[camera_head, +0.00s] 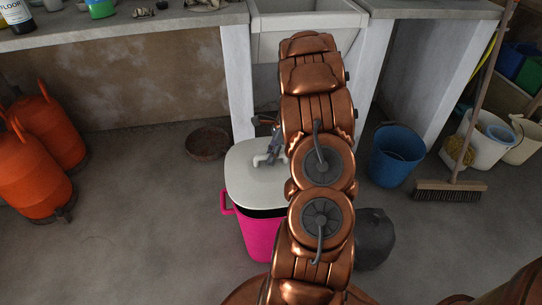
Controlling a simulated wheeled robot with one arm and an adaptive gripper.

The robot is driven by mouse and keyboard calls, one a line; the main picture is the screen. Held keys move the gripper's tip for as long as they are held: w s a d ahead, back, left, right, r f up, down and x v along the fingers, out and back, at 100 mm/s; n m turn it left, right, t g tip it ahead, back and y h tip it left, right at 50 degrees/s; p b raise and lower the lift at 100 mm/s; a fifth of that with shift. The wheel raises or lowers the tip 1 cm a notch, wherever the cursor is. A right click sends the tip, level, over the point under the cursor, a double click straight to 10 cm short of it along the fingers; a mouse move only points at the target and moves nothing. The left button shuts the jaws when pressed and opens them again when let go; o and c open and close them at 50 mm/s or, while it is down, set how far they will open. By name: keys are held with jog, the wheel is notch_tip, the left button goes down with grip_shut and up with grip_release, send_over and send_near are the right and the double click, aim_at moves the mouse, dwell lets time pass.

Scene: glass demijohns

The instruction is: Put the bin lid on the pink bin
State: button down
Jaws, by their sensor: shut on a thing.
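The white bin lid (250,187) is over the pink bin (257,235). A dark strip of the bin's opening shows below the lid's near edge, so the lid does not cover the near side of the mouth in this view. I cannot tell whether the lid touches the rim. My gripper (268,157) is shut on the lid's raised white handle, on top of the lid. My copper arm hides the right part of the lid and bin and most of the gripper.
A blue bucket (396,155) and a broom (450,190) stand at right. A dark rounded object (374,238) is right of the bin, partly behind my arm. Orange gas cylinders (30,165) stand left. A brown bowl (208,143) lies behind the bin. Floor left of the bin is clear.

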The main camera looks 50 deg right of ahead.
aim_at(271, 168)
jog(key=shift+r+p, duration=0.15)
jog(key=shift+p, duration=0.3)
jog(key=shift+f+p, duration=0.45)
jog(key=shift+f, duration=2.8)
jog(key=shift+r+p, duration=0.1)
jog(key=shift+p, duration=0.25)
jog(key=shift+p, duration=0.3)
jog(key=shift+f+p, duration=0.8)
jog(key=shift+f, duration=0.2)
dwell(0.5)
jog(key=c, duration=1)
grip_release()
jog(key=shift+o, duration=0.3)
